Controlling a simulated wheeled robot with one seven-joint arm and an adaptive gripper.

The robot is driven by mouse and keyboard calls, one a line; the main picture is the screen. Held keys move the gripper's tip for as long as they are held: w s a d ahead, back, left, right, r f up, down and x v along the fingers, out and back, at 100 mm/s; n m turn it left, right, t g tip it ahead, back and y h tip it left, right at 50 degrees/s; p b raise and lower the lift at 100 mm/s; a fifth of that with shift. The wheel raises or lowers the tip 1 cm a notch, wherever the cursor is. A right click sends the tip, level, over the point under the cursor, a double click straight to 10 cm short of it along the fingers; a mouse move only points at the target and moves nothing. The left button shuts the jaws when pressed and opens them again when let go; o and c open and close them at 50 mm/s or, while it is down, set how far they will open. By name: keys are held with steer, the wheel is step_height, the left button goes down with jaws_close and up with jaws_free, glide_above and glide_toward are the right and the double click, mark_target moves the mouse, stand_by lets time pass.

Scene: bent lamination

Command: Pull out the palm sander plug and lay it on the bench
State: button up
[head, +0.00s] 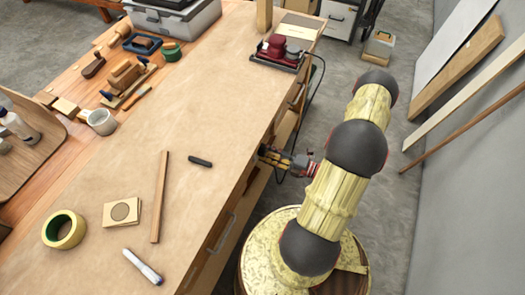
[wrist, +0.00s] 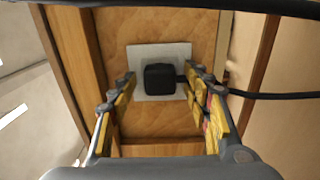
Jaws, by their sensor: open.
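The black plug (wrist: 160,78) sits in a pale square socket plate (wrist: 141,55) on a wooden panel in the wrist view. Its black cord (wrist: 270,96) runs off to the right. My gripper (wrist: 161,92) is open, with one yellow-padded finger on each side of the plug; I cannot tell if either finger touches it. In the head view my gripper (head: 270,154) is at the bench's right side, and the plug is hidden there. The red palm sander (head: 278,50) stands on a dark tray at the far right of the bench (head: 215,115), its cord hanging over the edge.
A dark marker-like piece (head: 200,161), a wooden strip (head: 159,197), a tape roll (head: 64,229) and a white marker (head: 143,266) lie on the bench. Its middle is mostly clear. Wooden posts (wrist: 74,60) flank the socket. Boards lean on the right wall.

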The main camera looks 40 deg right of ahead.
steer(key=shift+c, duration=0.8)
jaws_close()
steer(key=shift+v, duration=3)
